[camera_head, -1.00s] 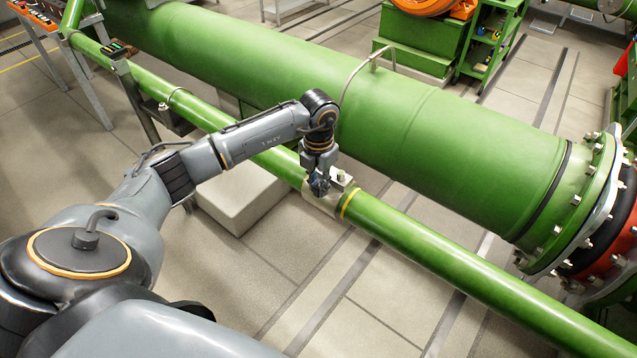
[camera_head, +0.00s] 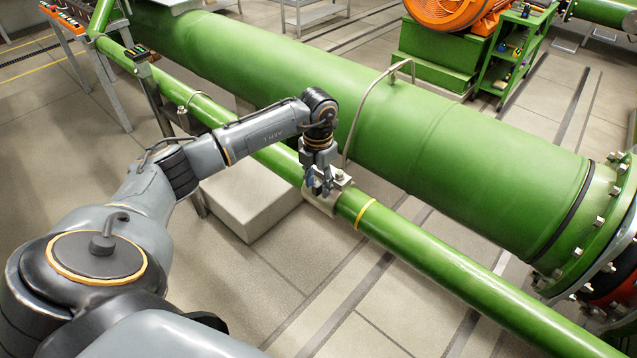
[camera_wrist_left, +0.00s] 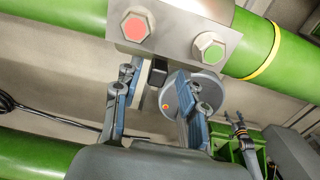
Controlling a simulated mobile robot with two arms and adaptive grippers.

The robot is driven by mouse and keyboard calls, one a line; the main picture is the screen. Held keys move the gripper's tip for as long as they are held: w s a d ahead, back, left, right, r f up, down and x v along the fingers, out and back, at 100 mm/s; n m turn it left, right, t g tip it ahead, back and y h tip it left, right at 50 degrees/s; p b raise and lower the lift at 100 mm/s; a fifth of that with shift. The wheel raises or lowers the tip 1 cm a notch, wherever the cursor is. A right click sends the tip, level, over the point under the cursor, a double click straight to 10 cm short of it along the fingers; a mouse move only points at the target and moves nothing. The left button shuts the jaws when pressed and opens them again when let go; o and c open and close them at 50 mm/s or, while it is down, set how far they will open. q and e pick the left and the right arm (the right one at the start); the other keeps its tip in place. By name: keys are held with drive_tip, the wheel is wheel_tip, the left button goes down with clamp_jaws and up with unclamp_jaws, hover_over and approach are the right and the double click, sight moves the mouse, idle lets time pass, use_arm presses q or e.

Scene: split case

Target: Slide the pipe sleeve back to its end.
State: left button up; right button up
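The pipe sleeve (camera_head: 322,203) is a pale metal collar around the thin green pipe (camera_head: 430,247). A yellow ring (camera_head: 365,214) circles the pipe to its right, with bare green pipe between them. In the left wrist view the sleeve (camera_wrist_left: 172,32) shows a metal plate with one red-faced and one green-faced bolt. My left gripper (camera_head: 319,189) is at the sleeve's near side in the head view. In the left wrist view its fingers (camera_wrist_left: 157,108) stand apart below the plate, with a small dark block visible between them. I see no firm grasp. My right gripper is not in view.
A thick green pipe (camera_head: 480,150) runs behind the thin one, with a bent metal tube (camera_head: 357,112) near my wrist. A pale block (camera_head: 245,200) stands on the floor under the thin pipe. The front floor is open.

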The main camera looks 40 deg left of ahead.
use_arm(q)
wheel_tip(320, 180, up, 12)
idle(0.6)
idle(0.5)
